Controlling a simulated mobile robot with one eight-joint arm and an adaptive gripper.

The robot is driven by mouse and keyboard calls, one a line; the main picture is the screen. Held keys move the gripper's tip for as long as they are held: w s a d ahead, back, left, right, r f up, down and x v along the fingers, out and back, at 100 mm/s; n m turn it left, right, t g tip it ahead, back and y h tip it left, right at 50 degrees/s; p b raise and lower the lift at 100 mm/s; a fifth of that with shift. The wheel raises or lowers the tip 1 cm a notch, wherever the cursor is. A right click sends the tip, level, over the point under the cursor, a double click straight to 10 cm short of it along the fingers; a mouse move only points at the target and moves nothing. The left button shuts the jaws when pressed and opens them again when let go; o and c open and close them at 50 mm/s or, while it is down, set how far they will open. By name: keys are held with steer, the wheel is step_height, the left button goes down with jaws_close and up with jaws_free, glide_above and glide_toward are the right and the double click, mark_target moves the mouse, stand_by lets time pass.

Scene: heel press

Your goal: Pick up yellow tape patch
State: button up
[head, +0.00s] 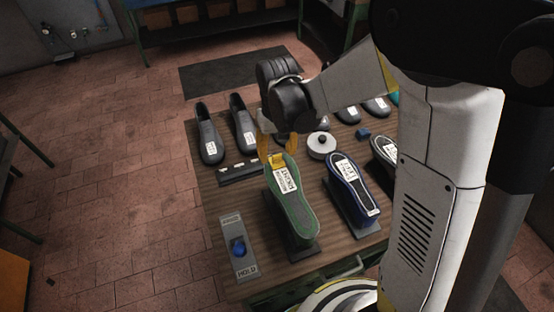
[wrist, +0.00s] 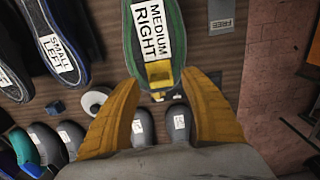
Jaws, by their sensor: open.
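The yellow tape patch (wrist: 158,71) lies on the heel end of a green sole (wrist: 178,20) labelled "MEDIUM RIGHT". It also shows in the head view (head: 278,159), partly covered by my gripper. My gripper (wrist: 162,82) has two yellow fingers, spread apart and empty. In the wrist view the patch appears between the fingertips, with a gap on each side. In the head view my gripper (head: 277,148) is over the heel of the green sole, pointing down. I cannot tell the exact height of the fingertips above the patch.
A blue-edged sole (head: 352,182) stands right of the green one on the wooden table (head: 215,195). A white round roll (head: 321,145) and several dark shoe forms (head: 245,124) are near. A panel with a blue knob (head: 239,247), marked "HOLD", lies at the front left.

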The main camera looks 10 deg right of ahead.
step_height(320, 180, down, 3)
steer(key=shift+w+r, duration=0.1)
steer(key=c, duration=0.9)
steer(key=shift+c, duration=0.2)
steer(key=shift+r, duration=0.2)
steer(key=shift+r, duration=0.3)
steer(key=r, duration=0.4)
steer(key=shift+d+p, duration=0.3)
steer(key=shift+d, duration=0.1)
steer(key=s+d+r, duration=0.4)
steer(key=d+r, duration=0.2)
steer(key=d, duration=0.4)
steer(key=shift+p, duration=0.45)
steer(key=shift+d+r, duration=0.1)
